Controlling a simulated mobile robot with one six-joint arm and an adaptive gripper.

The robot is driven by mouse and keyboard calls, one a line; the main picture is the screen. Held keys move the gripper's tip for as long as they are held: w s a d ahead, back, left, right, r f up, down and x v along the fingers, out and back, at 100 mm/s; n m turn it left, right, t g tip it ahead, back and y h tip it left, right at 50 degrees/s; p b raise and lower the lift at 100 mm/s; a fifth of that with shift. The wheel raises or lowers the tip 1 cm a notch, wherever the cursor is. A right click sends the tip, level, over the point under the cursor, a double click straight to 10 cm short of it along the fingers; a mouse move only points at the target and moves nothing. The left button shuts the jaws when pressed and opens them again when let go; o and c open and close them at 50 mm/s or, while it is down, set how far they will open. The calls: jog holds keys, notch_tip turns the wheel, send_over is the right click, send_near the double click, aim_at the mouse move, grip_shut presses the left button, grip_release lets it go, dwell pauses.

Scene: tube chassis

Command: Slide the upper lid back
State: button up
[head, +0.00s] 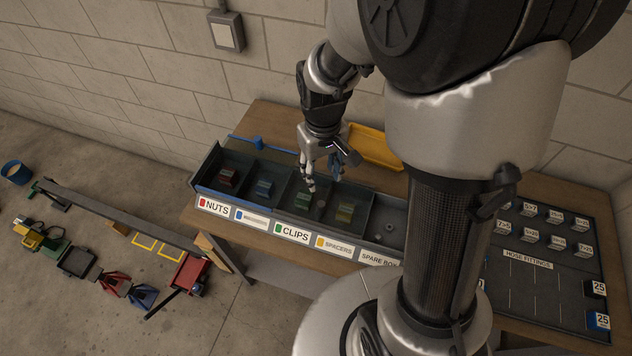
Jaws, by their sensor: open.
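A long dark sorting bin (207,167) sits on the wooden bench, with front labels reading NUTS, CLIPS, SPACERS and a partly hidden SPARE label. Its compartments hold a red block (227,176), a blue block (264,187), a green block (303,199) and a yellow block (345,211). No separate upper lid can be clearly made out; I cannot tell whether a clear cover lies over the bin. My gripper (324,184) is open and points down over the bin, near the green and yellow blocks. I cannot tell whether its fingertips touch anything. My arm hides the bin's right end.
A yellow tray (374,148) lies behind the bin against the wall side. A blue bar (259,142) runs along the bin's back left. A HOSE FITTINGS board (545,300) with white labelled blocks is at right. Carts and tools stand on the floor at left.

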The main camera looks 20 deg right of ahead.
aim_at(321, 203)
notch_tip(321, 203, down, 15)
jog(key=b, duration=0.2)
jog(key=shift+r+b, duration=0.2)
jog(key=shift+b, duration=0.1)
jog(key=shift+c, duration=0.3)
grip_shut()
dwell(0.3)
